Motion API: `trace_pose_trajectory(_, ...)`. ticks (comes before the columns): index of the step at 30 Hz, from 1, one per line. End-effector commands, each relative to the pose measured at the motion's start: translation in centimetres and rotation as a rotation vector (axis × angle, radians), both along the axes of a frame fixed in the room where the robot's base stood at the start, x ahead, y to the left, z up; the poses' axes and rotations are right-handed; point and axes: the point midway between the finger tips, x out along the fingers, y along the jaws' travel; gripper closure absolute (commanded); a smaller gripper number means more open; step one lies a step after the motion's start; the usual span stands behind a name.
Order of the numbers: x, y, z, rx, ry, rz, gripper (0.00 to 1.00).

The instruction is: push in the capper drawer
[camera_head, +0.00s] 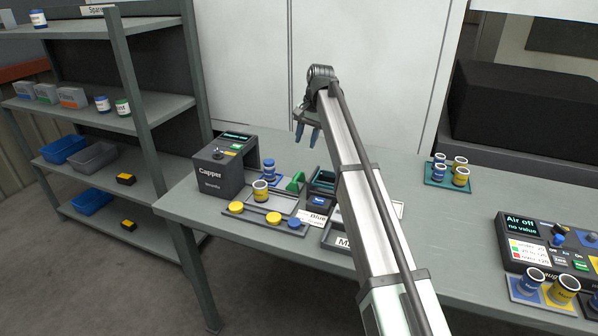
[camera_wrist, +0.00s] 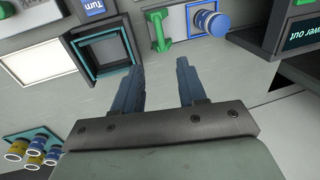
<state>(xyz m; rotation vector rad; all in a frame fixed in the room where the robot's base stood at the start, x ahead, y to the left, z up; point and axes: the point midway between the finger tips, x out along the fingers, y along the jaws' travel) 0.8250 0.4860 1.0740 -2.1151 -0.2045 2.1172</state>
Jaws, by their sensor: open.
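The capper (camera_head: 225,165) is a dark box at the left end of the table; its lit display also shows in the wrist view (camera_wrist: 303,32), where part of the text reads "wer out". Its drawer (camera_wrist: 192,14) sticks out to the right of the box, bearing a blue-capped jar (camera_head: 268,168). That jar shows in the wrist view (camera_wrist: 212,22). A green handle (camera_head: 296,182) stands at the drawer's outer end and shows in the wrist view (camera_wrist: 157,30). My gripper (camera_head: 307,138) is open and empty, above the table and apart from the handle.
A rack with yellow and blue lids (camera_head: 264,217) and a yellow-banded jar (camera_head: 260,190) are in front of the drawer. A teal-rimmed square well (camera_wrist: 103,50) is beside the handle. A teal tray (camera_head: 437,181) with several jars stands right. Table behind the drawer is clear.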

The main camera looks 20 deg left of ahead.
Motion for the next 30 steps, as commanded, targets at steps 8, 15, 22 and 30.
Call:
trace_pose_trajectory(8,-0.1,0.6,-3.3,-0.001,0.002,0.0,0.59)
trace_pose_trajectory(15,-0.1,1.4,-7.5,-0.001,0.0,0.0,0.59)
trace_pose_trajectory(22,0.0,2.1,-11.0,-0.001,0.0,0.0,0.59)
trace_pose_trajectory(30,0.0,2.6,-13.1,0.0,-0.002,0.0,0.59)
